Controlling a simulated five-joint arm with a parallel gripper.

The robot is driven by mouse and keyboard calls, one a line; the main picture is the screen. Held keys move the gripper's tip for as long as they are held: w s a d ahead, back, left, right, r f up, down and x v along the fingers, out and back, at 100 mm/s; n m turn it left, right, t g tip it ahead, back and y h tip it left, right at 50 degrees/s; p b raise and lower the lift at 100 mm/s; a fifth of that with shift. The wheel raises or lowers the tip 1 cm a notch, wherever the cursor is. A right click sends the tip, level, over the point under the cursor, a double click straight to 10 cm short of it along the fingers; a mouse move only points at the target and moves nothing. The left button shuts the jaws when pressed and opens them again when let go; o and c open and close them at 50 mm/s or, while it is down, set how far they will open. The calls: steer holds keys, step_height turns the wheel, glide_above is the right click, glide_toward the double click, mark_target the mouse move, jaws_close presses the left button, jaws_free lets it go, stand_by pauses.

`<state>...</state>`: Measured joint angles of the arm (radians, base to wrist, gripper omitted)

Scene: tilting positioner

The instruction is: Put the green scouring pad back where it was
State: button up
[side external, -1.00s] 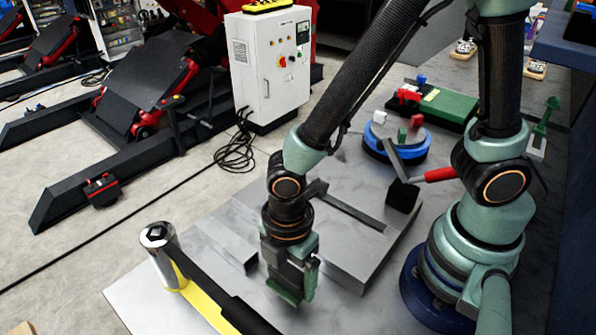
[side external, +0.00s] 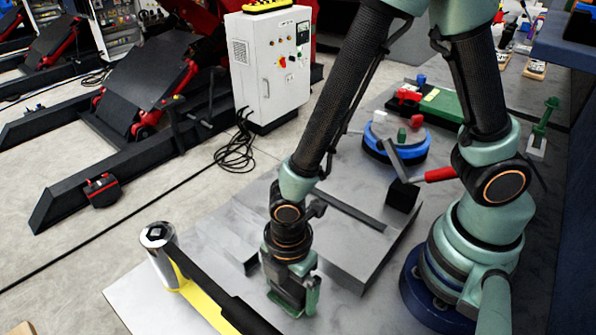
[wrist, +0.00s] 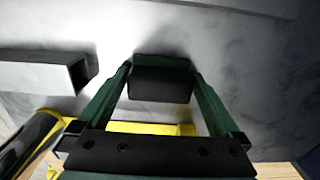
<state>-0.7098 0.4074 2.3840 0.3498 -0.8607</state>
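The green scouring pad (wrist: 163,62) is between the tips of my gripper (wrist: 162,85) in the wrist view, a green strip with a dark face towards the camera. Both green fingers meet its sides, so my gripper looks shut on it. In the side view, my gripper (side external: 292,296) points down close over the grey plate, left of the raised grey block. There the pad is hard to tell from the green fingers. A dark shadow lies beside the pad on the grey surface; I cannot tell whether the pad touches it.
A grey hollow bar (wrist: 38,72) lies left of my gripper. A yellow base with a black lever (side external: 215,290) and metal cylinder (side external: 158,250) stands at the front left. Behind are the raised grey block (side external: 350,245), a red-handled tool (side external: 440,174) and a blue round fixture (side external: 405,148).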

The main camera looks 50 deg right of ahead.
mark_target(290, 285)
steer(key=shift+r, duration=0.1)
step_height(290, 285, up, 12)
steer(key=w+d+r+m+t, duration=0.2)
steer(key=d+r+m, duration=0.4)
steer(key=d+m, duration=0.3)
steer(key=w+d+r+m+t, duration=0.3)
steer(key=d+r+m, duration=0.3)
steer(key=d+m, duration=0.3)
steer(key=shift+w+d+r+t, duration=0.35)
steer(key=shift+w+d, duration=0.15)
steer(key=shift+w, duration=0.25)
stand_by(0.3)
